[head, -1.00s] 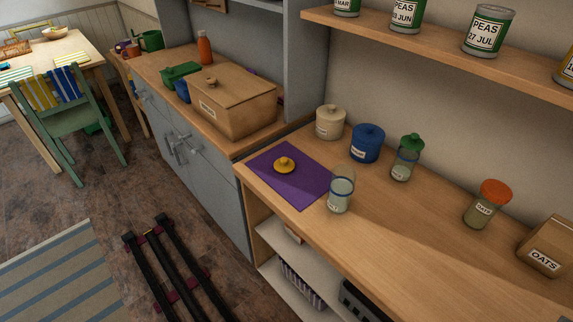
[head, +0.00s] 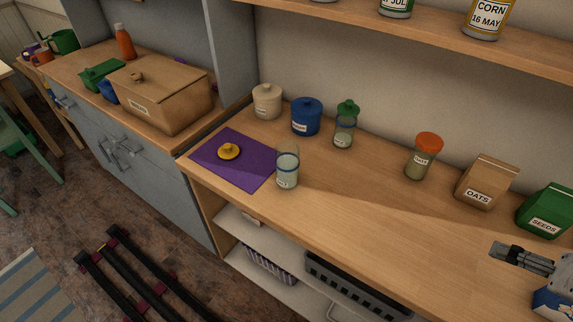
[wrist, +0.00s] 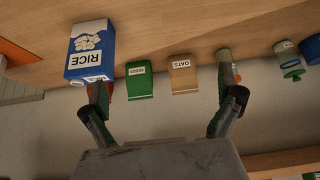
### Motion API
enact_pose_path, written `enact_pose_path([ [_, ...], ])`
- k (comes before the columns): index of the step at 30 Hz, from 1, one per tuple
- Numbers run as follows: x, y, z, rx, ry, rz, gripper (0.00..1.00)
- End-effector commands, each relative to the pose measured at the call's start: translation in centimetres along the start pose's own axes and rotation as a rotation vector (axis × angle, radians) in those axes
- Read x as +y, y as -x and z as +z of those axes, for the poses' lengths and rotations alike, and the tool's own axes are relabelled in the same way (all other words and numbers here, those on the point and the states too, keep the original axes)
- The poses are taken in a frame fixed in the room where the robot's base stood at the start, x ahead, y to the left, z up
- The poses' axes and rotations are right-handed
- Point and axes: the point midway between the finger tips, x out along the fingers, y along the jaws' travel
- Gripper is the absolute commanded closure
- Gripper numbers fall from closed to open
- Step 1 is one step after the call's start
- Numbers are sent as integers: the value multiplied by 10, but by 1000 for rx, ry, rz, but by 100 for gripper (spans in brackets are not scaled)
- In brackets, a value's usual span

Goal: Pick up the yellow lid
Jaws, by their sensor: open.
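The yellow lid (head: 229,151) is a small round disc with a knob. It lies on a purple mat (head: 213,174) at the left end of the wooden counter. An open glass jar with a blue rim (head: 287,176) stands at the mat's right edge. My gripper (head: 505,250) shows at the far right of the head view, far from the lid. In the wrist view my gripper (wrist: 165,98) has its fingers wide apart with nothing between them. The lid does not show in the wrist view.
A rice box (wrist: 90,52), an oats bag (head: 487,183), a seeds box (head: 548,211) and an orange-lidded jar (head: 421,160) stand along the counter. Several lidded jars stand behind the mat, including a blue one (head: 306,119). A shelf (head: 430,40) with cans runs above. The middle counter is clear.

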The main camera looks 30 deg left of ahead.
Motion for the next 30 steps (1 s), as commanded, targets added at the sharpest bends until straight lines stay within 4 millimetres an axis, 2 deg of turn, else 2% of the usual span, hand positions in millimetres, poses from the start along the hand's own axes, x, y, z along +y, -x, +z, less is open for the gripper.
enact_pose_path([
  [11,0,0,0,0,0,0,0],
  [12,0,0,0,0,0,0,1],
  [17,0,0,0,0,0,0,23],
  [18,0,0,0,0,0,0,24],
  [26,-1,0,-2,-2,3,-1,24],
  [30,-7,3,-21,-18,33,-12,24],
])
